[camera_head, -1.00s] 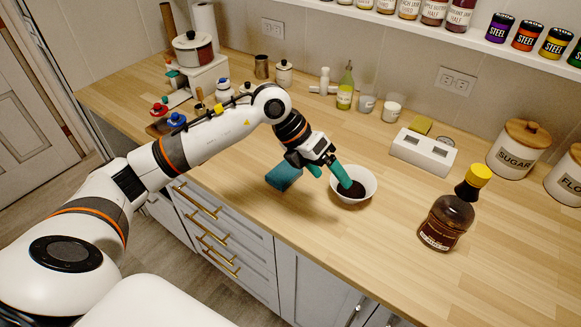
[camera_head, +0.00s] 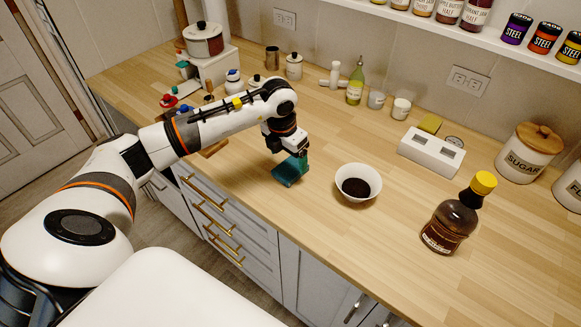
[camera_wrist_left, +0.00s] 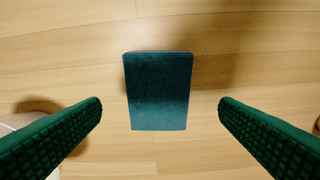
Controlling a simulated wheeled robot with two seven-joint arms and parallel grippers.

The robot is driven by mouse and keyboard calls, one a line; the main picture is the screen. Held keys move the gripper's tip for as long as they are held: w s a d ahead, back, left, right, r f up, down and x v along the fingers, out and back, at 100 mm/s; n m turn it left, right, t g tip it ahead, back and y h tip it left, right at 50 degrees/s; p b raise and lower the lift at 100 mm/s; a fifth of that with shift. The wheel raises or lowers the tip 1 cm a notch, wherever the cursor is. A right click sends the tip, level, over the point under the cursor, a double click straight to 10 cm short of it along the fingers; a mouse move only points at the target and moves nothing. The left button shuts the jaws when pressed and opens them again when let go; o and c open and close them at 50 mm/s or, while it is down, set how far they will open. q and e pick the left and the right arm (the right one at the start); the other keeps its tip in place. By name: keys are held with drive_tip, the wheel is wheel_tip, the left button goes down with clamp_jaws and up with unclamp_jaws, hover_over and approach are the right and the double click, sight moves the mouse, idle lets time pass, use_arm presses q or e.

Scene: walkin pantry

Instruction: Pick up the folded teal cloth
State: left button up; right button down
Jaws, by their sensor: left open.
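The folded teal cloth (camera_head: 287,173) lies on the wooden counter near its front edge, left of the white bowl. In the left wrist view the cloth (camera_wrist_left: 158,92) lies flat between my two green fingers, with clear wood on both sides. My left gripper (camera_head: 296,163) points down over the cloth and hides part of it in the head view. In the wrist view the left gripper (camera_wrist_left: 160,112) is open and empty, its fingers apart from the cloth. My right gripper is not in view.
A white bowl (camera_head: 357,183) with dark liquid stands just right of the cloth. A dark bottle with a yellow cap (camera_head: 457,214) stands further right. A white two-welled block (camera_head: 431,152) and a sugar canister (camera_head: 528,153) are behind. The front middle of the counter is clear.

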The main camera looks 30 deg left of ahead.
sight(290, 167)
use_arm(q)
drive_tip(key=f, duration=0.1)
drive_tip(key=f+p, duration=0.1)
drive_tip(key=f, duration=0.1)
drive_tip(key=shift+w+d+f, duration=0.15)
drive_tip(key=shift+w+f, duration=0.05)
drive_tip(key=shift+f, duration=0.05)
drive_tip(key=shift+w+f, duration=0.1)
drive_tip(key=shift+f, duration=0.15)
drive_tip(key=c, duration=1.2)
drive_tip(key=shift+r, duration=0.1)
wheel_tip(290, 167, up, 10)
drive_tip(key=b, duration=0.2)
drive_tip(key=shift+b, duration=0.3)
